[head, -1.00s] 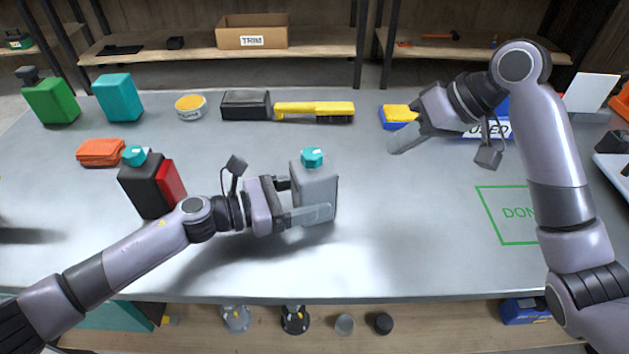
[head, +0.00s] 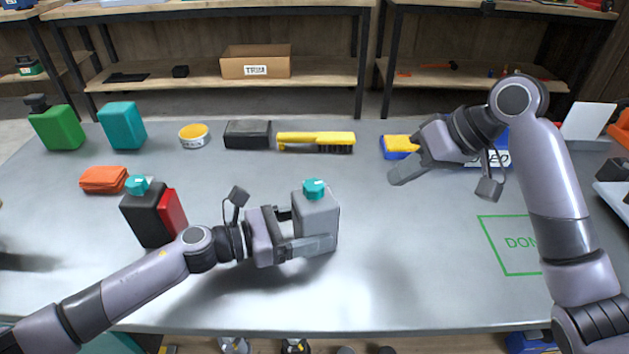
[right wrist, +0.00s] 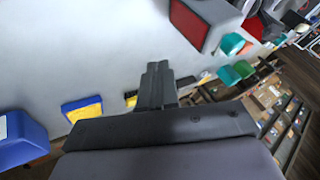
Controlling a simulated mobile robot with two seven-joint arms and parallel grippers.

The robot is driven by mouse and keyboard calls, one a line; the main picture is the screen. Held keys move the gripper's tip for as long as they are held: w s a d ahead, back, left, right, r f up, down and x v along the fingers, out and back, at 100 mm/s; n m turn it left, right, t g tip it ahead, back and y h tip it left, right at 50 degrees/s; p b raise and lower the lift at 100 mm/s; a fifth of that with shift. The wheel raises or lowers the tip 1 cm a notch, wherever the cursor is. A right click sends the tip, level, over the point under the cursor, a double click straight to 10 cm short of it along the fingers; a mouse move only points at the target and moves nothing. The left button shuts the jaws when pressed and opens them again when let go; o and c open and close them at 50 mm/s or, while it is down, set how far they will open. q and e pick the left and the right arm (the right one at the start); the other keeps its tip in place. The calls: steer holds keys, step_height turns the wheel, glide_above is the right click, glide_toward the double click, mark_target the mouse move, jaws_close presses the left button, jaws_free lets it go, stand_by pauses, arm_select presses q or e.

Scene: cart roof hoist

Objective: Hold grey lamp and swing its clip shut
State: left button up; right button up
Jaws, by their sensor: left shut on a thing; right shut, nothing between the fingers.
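The other finger is partly hidden behind the bottle. My right gripper (head: 394,178) is shut and empty, in the air to the right of the bottle and apart from it. Its closed fingers also show in the right wrist view (right wrist: 157,85).
A yellow brush (head: 315,138), a black box (head: 247,134) and a yellow and blue sponge (head: 400,147) lie behind. A green-outlined square (head: 508,243) at right looks empty; my right arm covers part of it.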

mark_target(314, 184)
steer(key=o, duration=1)
steer(key=shift+w+f, duration=0.1)
steer(key=shift+c, duration=0.2)
steer(key=a+n+g+y, duration=0.3)
steer(key=a+n, duration=0.2)
steer(key=s+a+n+g+y, duration=0.1)
steer(key=a+n+g+y, duration=0.1)
steer(key=n, duration=0.4)
steer(key=a+f+n+g+y, duration=0.1)
steer(key=a+n+g+y, duration=0.2)
steer(key=a+n+y, duration=0.2)
steer(key=shift+s+a+f+n+g, duration=0.1)
steer(key=shift+s+a+n+g, duration=0.15)
steer(key=shift+a, duration=0.4)
steer(key=shift+s+a+n+g, duration=0.15)
steer(key=shift+a+n, duration=0.2)
steer(key=shift+a, duration=0.3)
steer(key=c, duration=0.9)
